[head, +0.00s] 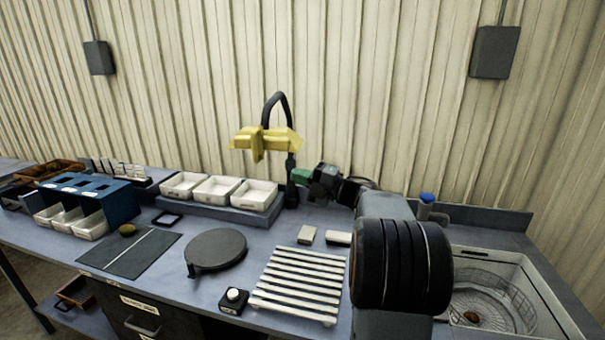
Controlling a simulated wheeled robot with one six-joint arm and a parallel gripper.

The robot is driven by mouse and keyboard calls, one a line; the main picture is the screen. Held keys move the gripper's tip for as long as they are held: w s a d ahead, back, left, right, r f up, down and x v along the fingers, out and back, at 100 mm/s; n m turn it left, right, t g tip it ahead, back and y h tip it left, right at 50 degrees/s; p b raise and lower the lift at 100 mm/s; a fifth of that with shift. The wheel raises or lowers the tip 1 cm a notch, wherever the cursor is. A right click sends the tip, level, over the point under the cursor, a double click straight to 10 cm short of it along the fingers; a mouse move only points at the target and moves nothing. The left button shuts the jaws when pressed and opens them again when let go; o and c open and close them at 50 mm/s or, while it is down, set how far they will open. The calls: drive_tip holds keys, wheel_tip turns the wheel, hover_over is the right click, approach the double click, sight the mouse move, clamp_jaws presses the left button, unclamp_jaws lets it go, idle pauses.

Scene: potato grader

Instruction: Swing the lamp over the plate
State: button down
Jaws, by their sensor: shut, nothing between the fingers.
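The lamp (265,140) has a yellow head on a dark curved neck. Its dark post (291,180) stands at the back of the bench, behind and to the right of the plate. The dark round plate (215,249) lies on the bench left of centre, with nothing on it. The lamp head hangs above the white trays, behind the plate and not over it. My gripper (300,177) is at the post, just right of it and below the head. It looks shut and empty. Whether it touches the post I cannot tell.
White trays (222,205) stand in a row behind the plate. A dark mat (131,252) with a potato (127,230) and a blue sorter (103,199) are at left. A white slatted rack (300,284) lies right of the plate. A sink basket (490,301) is at right.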

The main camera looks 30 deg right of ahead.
sight(257, 161)
drive_tip(key=p+x, duration=0.3)
drive_tip(key=x, duration=0.7)
drive_tip(key=shift+p, duration=0.4)
